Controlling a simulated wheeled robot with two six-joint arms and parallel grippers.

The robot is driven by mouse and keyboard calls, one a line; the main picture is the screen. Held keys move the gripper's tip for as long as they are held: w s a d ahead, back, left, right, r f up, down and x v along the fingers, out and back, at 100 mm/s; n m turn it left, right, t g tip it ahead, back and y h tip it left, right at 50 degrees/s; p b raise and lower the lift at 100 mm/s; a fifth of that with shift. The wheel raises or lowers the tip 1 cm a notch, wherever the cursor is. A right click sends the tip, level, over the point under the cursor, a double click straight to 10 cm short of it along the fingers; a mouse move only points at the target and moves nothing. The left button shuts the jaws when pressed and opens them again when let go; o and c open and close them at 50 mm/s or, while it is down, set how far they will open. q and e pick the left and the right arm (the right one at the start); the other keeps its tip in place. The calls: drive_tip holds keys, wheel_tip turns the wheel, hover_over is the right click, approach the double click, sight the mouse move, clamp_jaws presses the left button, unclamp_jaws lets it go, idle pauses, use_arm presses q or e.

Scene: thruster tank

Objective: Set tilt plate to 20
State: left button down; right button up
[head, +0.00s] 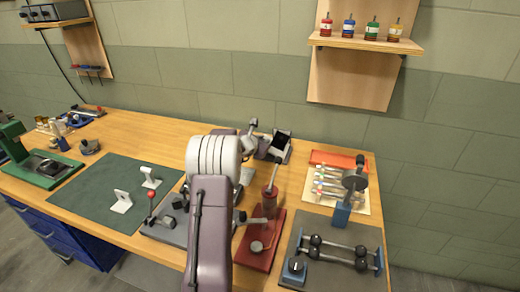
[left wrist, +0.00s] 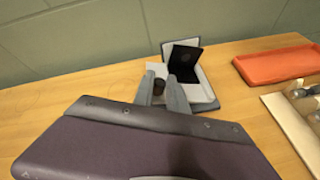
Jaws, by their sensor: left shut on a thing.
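The tilt plate (head: 281,139) is a small black plate standing steeply tilted on a grey base on the wooden bench, just right of my left arm. It also shows in the left wrist view (left wrist: 184,58), with its pale grey base around it. My left gripper (left wrist: 160,92) is at the left side of this device, its two grey fingers shut on a small dark knob (left wrist: 158,87). In the head view the gripper (head: 250,129) is partly hidden by my own arm. No scale marking is readable. My right gripper is not in view.
An orange-red tray (head: 338,160) and a board of small fittings (head: 325,187) lie to the right. A red-based lever device (head: 256,247) and a grey mat with black dumbbell-like parts (head: 338,250) stand nearer. A green mat (head: 95,195) lies left. The bench behind the plate is clear.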

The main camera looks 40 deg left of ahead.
use_arm(q)
drive_tip(key=c, duration=1.3)
unclamp_jaws()
drive_tip(key=shift+s, duration=0.1)
drive_tip(key=v, duration=0.9)
drive_tip(key=shift+r+b, duration=0.1)
drive_tip(key=shift+b, duration=0.3)
